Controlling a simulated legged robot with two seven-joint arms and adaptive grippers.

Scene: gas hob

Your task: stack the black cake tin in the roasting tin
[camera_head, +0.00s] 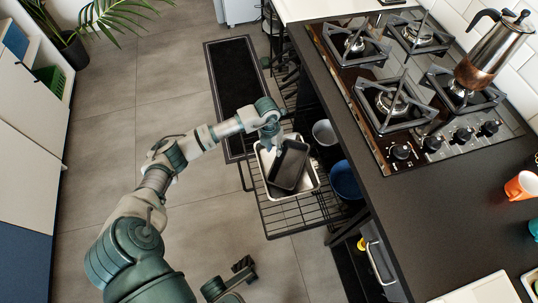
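The black cake tin (289,166) is a dark rectangular tin. It sits tilted over the pale metal roasting tin (307,187), overlapping its inside; whether it touches the bottom is hard to tell. The roasting tin rests on a pulled-out wire rack (285,220). My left gripper (277,146) is at the far left end of the cake tin and appears shut on its rim; the fingertips are small and partly hidden. My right gripper (243,266) is low in the picture, apart from both tins, with its opening unclear.
A white pot (324,133) and a blue pot (344,180) stand right of the roasting tin, by the dark counter edge. The hob (410,85) holds a moka pot (492,50). An orange mug (521,186) is on the counter.

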